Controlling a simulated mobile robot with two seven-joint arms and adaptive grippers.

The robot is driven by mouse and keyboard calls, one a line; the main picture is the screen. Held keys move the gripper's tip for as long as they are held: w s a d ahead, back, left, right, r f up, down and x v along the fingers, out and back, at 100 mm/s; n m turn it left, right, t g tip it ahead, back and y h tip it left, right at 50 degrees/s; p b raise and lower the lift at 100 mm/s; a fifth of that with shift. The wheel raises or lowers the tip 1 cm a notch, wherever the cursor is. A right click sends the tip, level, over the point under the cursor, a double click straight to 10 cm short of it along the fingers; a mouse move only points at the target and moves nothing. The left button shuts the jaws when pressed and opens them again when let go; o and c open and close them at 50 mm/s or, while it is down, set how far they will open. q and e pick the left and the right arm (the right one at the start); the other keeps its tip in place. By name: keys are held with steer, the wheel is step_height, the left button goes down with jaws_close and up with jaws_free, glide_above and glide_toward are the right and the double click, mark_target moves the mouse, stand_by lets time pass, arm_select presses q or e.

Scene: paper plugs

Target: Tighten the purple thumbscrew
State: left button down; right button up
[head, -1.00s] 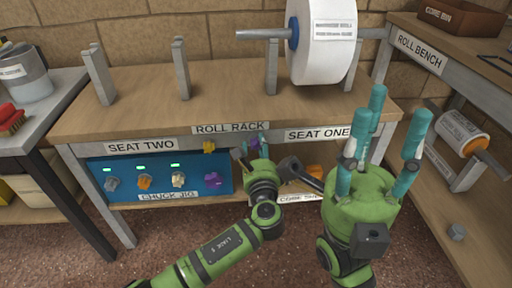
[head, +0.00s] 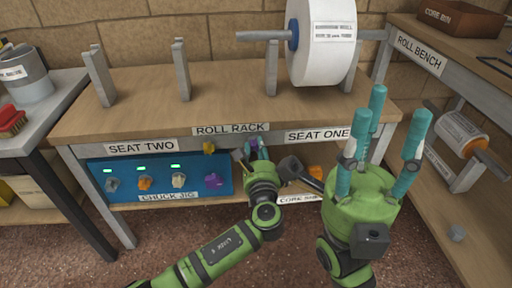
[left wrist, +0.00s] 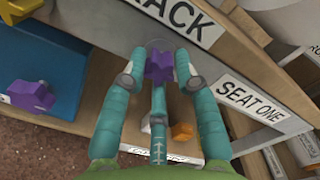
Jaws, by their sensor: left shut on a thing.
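A purple thumbscrew (left wrist: 158,66) sits at the front rail of the roll rack, beside the ROLL RACK label. In the head view only a little of it shows (head: 254,150) between my fingers. My left gripper (left wrist: 158,80) is shut on it, with teal fingers on both sides and a third finger below. Another purple knob (head: 213,181) is on the blue chuck jig panel (head: 195,190); it also shows in the left wrist view (left wrist: 32,95). My right gripper (head: 378,130) is open and empty, its fingers pointing up in front of the rack's right end.
A white roll (head: 322,50) hangs on a bar above the rack (head: 140,105). Several other knobs and green lights are on the jig. The roll bench (head: 425,85) stands at the right, a grey table at the left.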

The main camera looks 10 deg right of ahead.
arm_select(q)
steer(key=shift+m+p, duration=1.4)
steer(key=shift+f, duration=0.1)
steer(key=c, duration=1)
jaws_free()
